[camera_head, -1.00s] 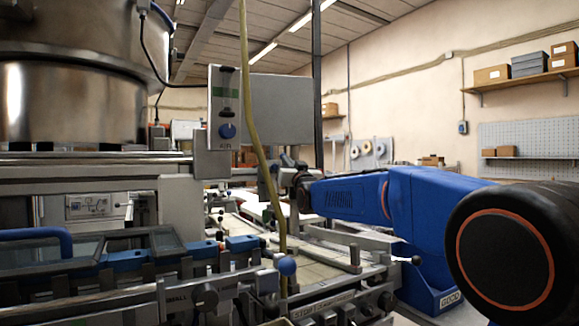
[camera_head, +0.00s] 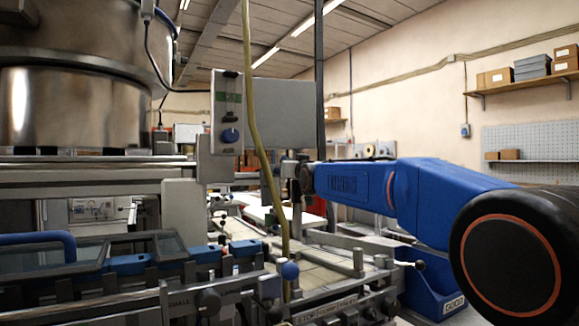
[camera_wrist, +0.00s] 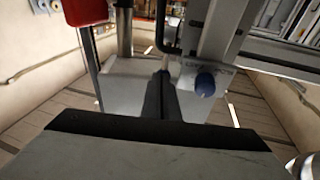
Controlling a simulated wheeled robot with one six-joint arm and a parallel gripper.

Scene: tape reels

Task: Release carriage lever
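A grey panel (camera_head: 226,165) on the machine carries an upright slot, a green label and a round blue knob (camera_head: 230,135) near its lower end. The knob also shows in the wrist view (camera_wrist: 205,84), right of my gripper's fingers. A blue ball-ended lever (camera_head: 289,270) stands lower at the machine's front. I cannot tell which of these is the carriage lever. My gripper (camera_wrist: 166,78) appears as narrow dark fingers close together, shut, with nothing visible between them. The fingers look apart from the knob. In the head view my gripper is unclear among the machine parts, beyond my blue forearm.
A yellow-green hose (camera_head: 250,100) hangs in front of the panel. A black post (camera_head: 319,80) stands right of it. A large metal drum (camera_head: 75,105) is at left. A black ball lever (camera_head: 419,265) and a blue bin (camera_head: 432,298) are low at right.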

